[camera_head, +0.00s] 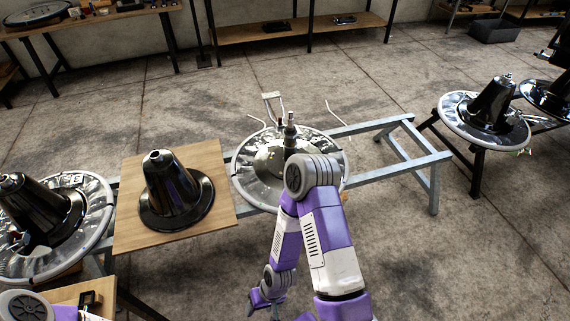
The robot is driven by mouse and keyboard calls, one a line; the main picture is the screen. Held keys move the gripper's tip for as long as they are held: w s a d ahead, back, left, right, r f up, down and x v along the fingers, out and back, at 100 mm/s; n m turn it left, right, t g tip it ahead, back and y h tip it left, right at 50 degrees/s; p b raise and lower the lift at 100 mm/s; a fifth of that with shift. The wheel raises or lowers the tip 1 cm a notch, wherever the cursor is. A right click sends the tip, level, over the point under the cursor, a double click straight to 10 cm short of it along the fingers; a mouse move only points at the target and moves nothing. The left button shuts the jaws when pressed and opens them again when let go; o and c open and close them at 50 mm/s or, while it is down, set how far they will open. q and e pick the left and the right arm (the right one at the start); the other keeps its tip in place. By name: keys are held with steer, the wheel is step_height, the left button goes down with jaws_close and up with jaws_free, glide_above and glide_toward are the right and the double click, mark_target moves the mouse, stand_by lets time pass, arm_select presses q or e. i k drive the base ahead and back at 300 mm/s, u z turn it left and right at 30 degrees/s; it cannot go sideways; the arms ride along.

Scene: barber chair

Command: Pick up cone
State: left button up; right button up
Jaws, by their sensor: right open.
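A glossy black cone (172,185) with a wide flared base stands upright on a square wooden board (130,228), left of centre. My right arm rises from the bottom and bends back down. Its gripper (265,302) hangs near the bottom edge, to the lower right of the board and well apart from the cone. It is small and partly hidden in this view, open, with nothing seen between its fingers. Part of my left arm (25,306) shows in the bottom left corner; its gripper is not visible.
A round chair base (245,175) with a metal post stands behind my right elbow on a grey metal frame (400,160). Another base with a black cone (38,215) is at left; more black cones (492,100) stand at right. Workbenches (290,28) line the wall. The concrete floor between is clear.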

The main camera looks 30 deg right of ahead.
mark_target(176, 197)
steer(key=z, duration=1)
steer(key=i, duration=1.25)
steer(key=u, duration=2.55)
